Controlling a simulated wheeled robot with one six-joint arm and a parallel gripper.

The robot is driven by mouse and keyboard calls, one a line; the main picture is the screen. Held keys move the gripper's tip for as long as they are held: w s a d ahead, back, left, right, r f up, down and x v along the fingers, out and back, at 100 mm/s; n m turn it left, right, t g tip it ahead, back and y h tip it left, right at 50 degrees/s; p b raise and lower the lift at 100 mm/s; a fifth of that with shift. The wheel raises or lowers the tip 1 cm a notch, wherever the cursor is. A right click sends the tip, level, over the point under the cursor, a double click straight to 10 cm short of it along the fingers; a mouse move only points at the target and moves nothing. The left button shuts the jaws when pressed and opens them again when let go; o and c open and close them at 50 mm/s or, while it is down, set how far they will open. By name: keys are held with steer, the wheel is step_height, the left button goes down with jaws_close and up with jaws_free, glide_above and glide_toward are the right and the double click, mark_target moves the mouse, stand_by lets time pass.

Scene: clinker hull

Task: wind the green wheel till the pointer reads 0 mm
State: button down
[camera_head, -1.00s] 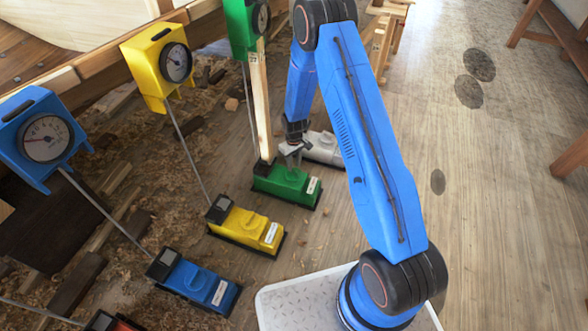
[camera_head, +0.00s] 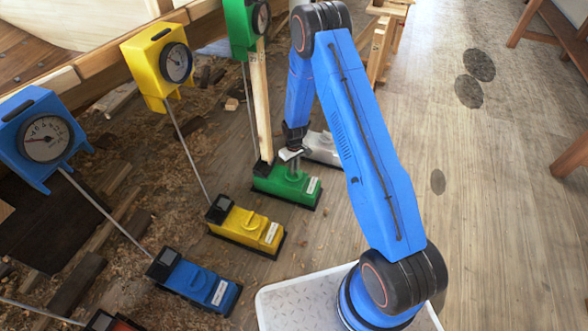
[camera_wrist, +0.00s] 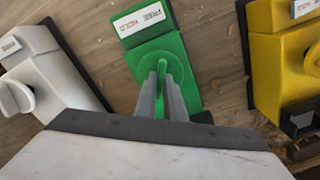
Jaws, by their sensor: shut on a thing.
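The green box (camera_head: 272,188) stands on the floor at the foot of a wooden post. Its green wheel (camera_wrist: 150,60) shows on top in the wrist view as a round disc with a raised grip. My gripper (camera_wrist: 162,72) points down at the wheel and is shut on that grip; in the head view my gripper (camera_head: 292,170) stands over the box. The green dial gauge (camera_head: 240,24) hangs above on the post, cut by the top edge. Its face is turned away and partly cut off, so I cannot read its pointer.
A yellow box (camera_head: 246,228) and a blue box (camera_head: 195,280) stand to the left, each linked by a rod to its own gauge. A white box (camera_head: 322,148) stands close behind the green one.

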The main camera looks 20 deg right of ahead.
steer(key=shift+m, duration=0.4)
steer(key=m, duration=1)
steer(key=shift+m, duration=0.3)
stand_by(0.4)
steer(key=c, duration=1.8)
jaws_free()
steer(key=shift+c, duration=0.2)
step_height(320, 180, up, 17)
steer(key=shift+r, duration=0.2)
